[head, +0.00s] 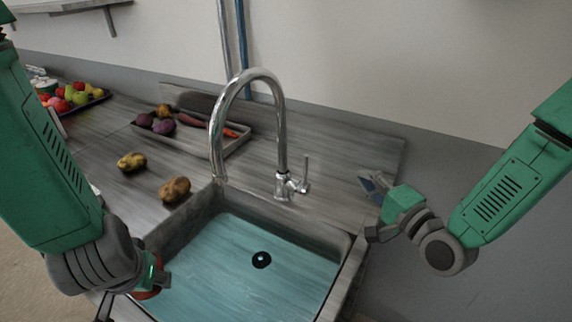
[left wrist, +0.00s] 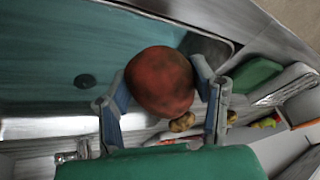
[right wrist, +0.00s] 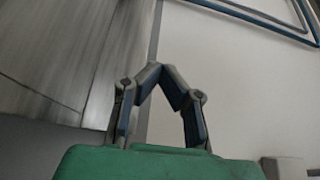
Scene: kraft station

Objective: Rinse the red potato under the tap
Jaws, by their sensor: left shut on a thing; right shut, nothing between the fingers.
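The red potato (left wrist: 162,82) is between the fingers of my left gripper (left wrist: 165,95), which is shut on it. In the head view only a sliver of the potato (head: 146,294) shows beside my left gripper (head: 150,283), at the left edge of the sink (head: 230,255). The chrome tap (head: 281,120) arches over the back left of the sink, with its lever (head: 305,172) on the right. No water stream is visible from the spout. My right gripper (head: 374,186) is shut and empty to the right of the tap; its fingertips (right wrist: 153,68) meet in the right wrist view.
Two yellow-brown potatoes, one nearer (head: 175,189) and one farther (head: 131,161), lie on the counter left of the tap. A tray (head: 236,144) of vegetables stands behind them, and a fruit tray (head: 100,97) is at the far left. Counter right of the tap is bare.

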